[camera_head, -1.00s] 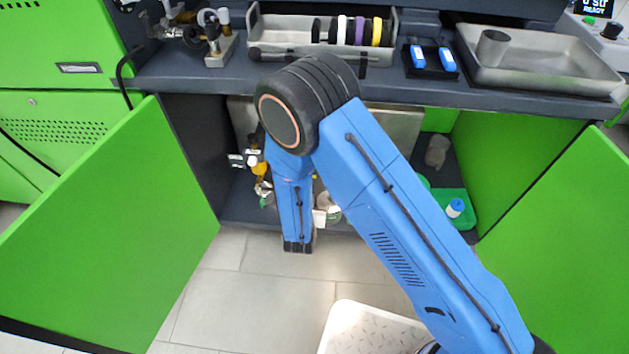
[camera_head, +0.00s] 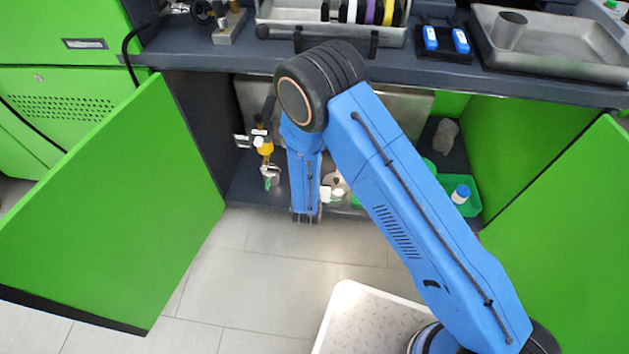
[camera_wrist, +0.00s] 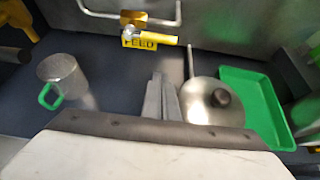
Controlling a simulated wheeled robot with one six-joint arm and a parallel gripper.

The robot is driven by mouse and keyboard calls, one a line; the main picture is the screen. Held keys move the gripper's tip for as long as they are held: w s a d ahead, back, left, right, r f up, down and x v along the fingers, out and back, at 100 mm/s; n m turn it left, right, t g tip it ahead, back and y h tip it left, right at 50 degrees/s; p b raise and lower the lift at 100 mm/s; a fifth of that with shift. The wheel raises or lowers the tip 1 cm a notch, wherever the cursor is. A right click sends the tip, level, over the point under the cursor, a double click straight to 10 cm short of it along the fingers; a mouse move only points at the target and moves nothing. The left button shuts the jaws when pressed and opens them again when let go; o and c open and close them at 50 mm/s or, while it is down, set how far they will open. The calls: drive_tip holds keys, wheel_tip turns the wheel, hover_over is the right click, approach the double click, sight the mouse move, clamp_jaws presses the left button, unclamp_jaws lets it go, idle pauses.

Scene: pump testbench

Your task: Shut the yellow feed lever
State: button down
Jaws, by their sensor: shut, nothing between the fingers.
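The yellow feed lever (camera_wrist: 165,39) shows at the top of the wrist view, beside a yellow FEED label (camera_wrist: 139,43) near the cabinet's grey back panel. The view is blurred, and I cannot tell the lever's exact setting. In the head view I cannot make it out, as my blue arm covers the middle of the cabinet. My gripper (camera_wrist: 162,98) is shut and empty in the wrist view. Its fingers point toward the back panel, below the lever in the picture and apart from it.
A metal mug (camera_wrist: 62,76) with a green handle stands left, and a round lid with a dark knob (camera_wrist: 221,97) lies right of my fingers. A green tray (camera_wrist: 250,88) is farther right. Open green doors (camera_head: 110,215) (camera_head: 570,230) flank the cabinet; yellow-banded pipework (camera_head: 264,147) stands inside left.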

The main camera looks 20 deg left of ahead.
drive_tip(key=x, duration=0.4)
drive_tip(key=shift+r, duration=0.1)
drive_tip(key=shift+w+a+r, duration=0.1)
drive_tip(key=shift+w+r, duration=0.05)
drive_tip(key=shift+r, duration=0.15)
drive_tip(key=shift+w+r, duration=0.1)
drive_tip(key=shift+r, duration=0.7)
drive_tip(key=shift+w+r, duration=0.15)
drive_tip(key=shift+r, duration=0.7)
